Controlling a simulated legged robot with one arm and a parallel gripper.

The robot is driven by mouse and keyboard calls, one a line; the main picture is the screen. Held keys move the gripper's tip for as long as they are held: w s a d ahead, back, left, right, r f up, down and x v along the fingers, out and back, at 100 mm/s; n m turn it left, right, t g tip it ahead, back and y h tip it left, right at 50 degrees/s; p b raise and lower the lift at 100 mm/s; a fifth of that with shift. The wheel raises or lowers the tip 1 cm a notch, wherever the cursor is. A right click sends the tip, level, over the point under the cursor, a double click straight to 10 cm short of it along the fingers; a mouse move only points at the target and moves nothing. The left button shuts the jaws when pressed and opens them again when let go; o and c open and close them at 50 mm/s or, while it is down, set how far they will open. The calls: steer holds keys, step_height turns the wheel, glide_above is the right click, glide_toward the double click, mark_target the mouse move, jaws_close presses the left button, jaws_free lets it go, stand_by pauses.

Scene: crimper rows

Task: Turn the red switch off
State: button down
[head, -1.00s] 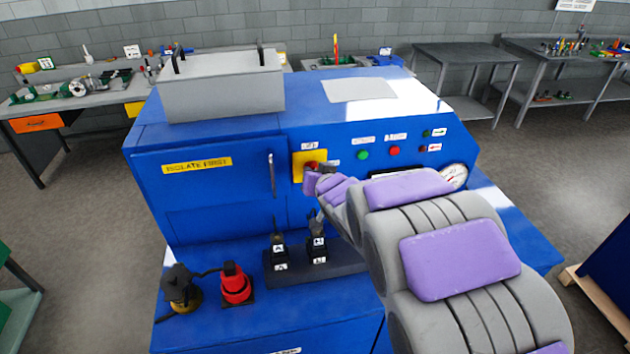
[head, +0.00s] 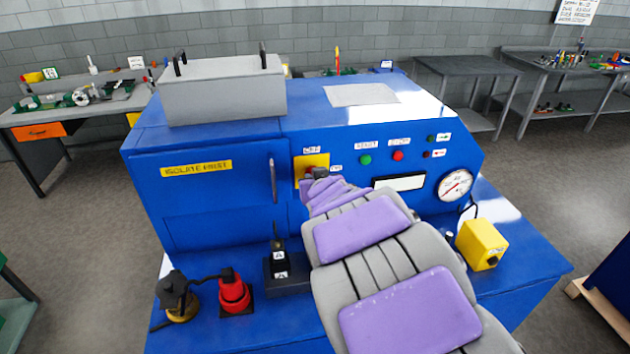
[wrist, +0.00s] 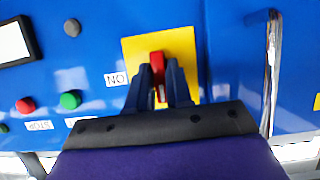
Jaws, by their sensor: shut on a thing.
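The red switch (wrist: 160,62) sits on a yellow plate (wrist: 190,45) on the blue machine's front panel. In the wrist view its red handle stands upright in the picture, between the two dark fingers of my gripper (wrist: 161,75), which is shut on it. The ON label (wrist: 116,79) appears upside down beside the plate, to the side of the handle. In the head view the yellow plate (head: 311,161) has a small label (head: 311,150) above it that looks like OFF. My gripper (head: 316,173) covers most of the switch there.
A green button (head: 365,160) and a red button (head: 398,156) are right of the switch, with a gauge (head: 455,185) farther right. A door handle (head: 272,180) stands out to the left. A red plug (head: 234,292) and a yellow box (head: 482,245) are on the lower ledge.

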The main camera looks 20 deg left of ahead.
steer(key=shift+f, duration=0.1)
steer(key=c, duration=1.1)
jaws_free()
steer(key=shift+a, duration=0.1)
steer(key=v, duration=1.7)
steer(key=shift+s+p, duration=0.2)
steer(key=shift+p, duration=0.2)
